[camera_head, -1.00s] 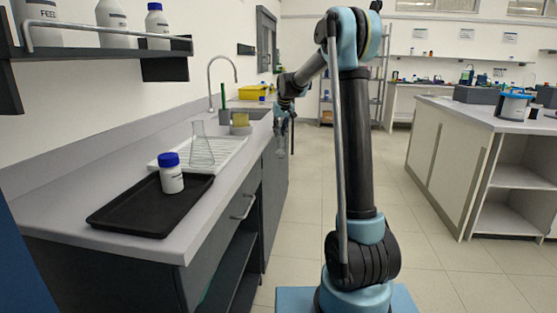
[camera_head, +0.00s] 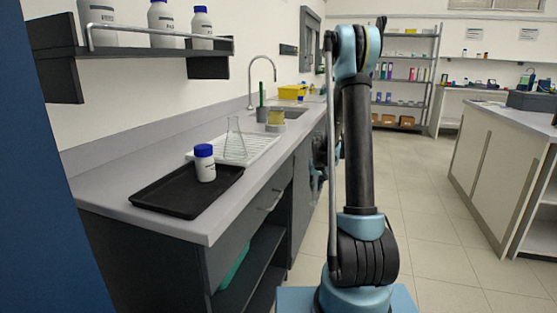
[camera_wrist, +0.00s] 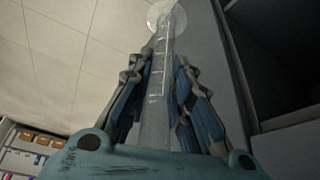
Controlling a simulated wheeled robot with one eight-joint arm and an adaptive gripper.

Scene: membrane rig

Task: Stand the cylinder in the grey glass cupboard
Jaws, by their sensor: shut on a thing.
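A clear graduated cylinder (camera_wrist: 157,98) runs up the middle of the wrist view, with white marks on its side and a wide round end at the top. My gripper (camera_wrist: 160,85) is shut on it, with a blue-grey finger on each side. In the head view my arm hides most of the gripper, and I cannot make out the cylinder there. A grey-framed panel (camera_head: 309,32) is on the far left wall; I cannot tell whether it is the grey glass cupboard.
The left bench holds a black tray (camera_head: 160,202) with a blue-capped bottle (camera_head: 205,165), a conical flask (camera_head: 235,140) on a white rack (camera_head: 265,150), and a sink tap (camera_head: 264,60). A wall shelf (camera_head: 150,50) overhangs it. Floor (camera_head: 420,190) is clear towards the island (camera_head: 490,165).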

